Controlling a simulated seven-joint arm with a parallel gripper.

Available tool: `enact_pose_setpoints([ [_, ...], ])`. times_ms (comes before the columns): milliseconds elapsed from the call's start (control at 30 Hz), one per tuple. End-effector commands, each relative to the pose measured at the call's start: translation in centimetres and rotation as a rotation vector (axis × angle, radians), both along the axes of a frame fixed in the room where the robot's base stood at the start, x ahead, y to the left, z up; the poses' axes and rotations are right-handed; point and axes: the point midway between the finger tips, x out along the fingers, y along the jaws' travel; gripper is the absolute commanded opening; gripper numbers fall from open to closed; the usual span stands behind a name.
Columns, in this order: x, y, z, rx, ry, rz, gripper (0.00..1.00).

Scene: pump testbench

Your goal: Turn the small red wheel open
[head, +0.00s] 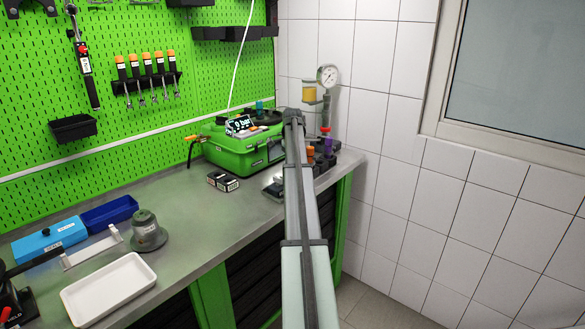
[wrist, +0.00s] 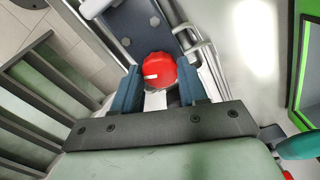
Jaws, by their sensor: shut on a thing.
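The small red wheel (wrist: 159,71) shows in the wrist view, round with a white mark on its left side. My gripper (wrist: 158,80) has its two blue-grey fingers on either side of the wheel and is shut on it. The wheel sits on a dark fitting beside metal pipes. In the head view my arm reaches forward to the back right end of the bench, and the wheel is hidden behind it.
A green test case (head: 238,150) with a display stands left of my arm on the bench (head: 190,195). A pressure gauge (head: 327,76) stands behind, near the tiled wall. A small dark box (head: 222,181), a white tray (head: 108,289) and a grey round part (head: 147,232) lie nearer.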

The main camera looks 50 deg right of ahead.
Motion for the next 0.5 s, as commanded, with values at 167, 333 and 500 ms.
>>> enact_pose_setpoints([
  [167,0.00,-0.02,0.03,-0.001,0.000,0.143,0.12],
  [333,0.00,-0.02,0.03,-0.001,0.000,0.253,0.12],
  [500,0.01,-0.03,0.03,-0.001,0.000,0.327,0.12],
])
